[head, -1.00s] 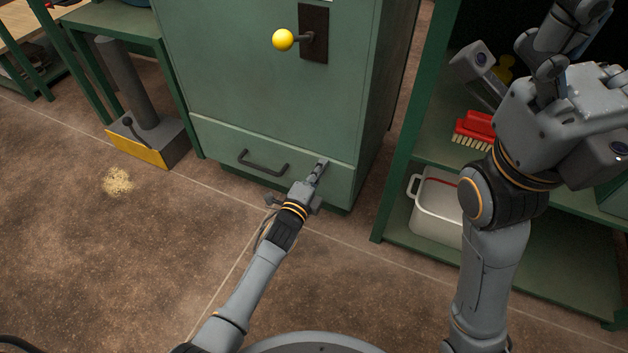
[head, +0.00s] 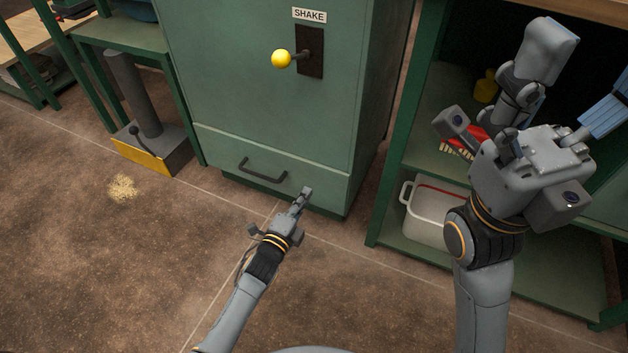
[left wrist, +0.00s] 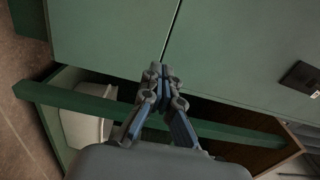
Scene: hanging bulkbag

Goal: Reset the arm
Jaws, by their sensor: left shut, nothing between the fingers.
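My left gripper (head: 304,193) is shut and empty. It is in front of the lower right part of the green cabinet's bottom drawer (head: 225,150), to the right of the dark drawer handle (head: 262,170) and apart from it. In the left wrist view its fingertips (left wrist: 161,72) meet, with the green cabinet front behind them. My right gripper (head: 585,65) is raised at the upper right, in front of the green shelf. Its fingers are spread apart, and nothing shows between them.
A lever with a yellow knob (head: 282,58) sticks out under a SHAKE label (head: 309,15). The shelf (head: 395,225) at right holds a white bin (head: 425,222) and a red brush (head: 460,150). A pedal unit (head: 150,150) and spilled grain (head: 122,188) are at left. The floor in front is open.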

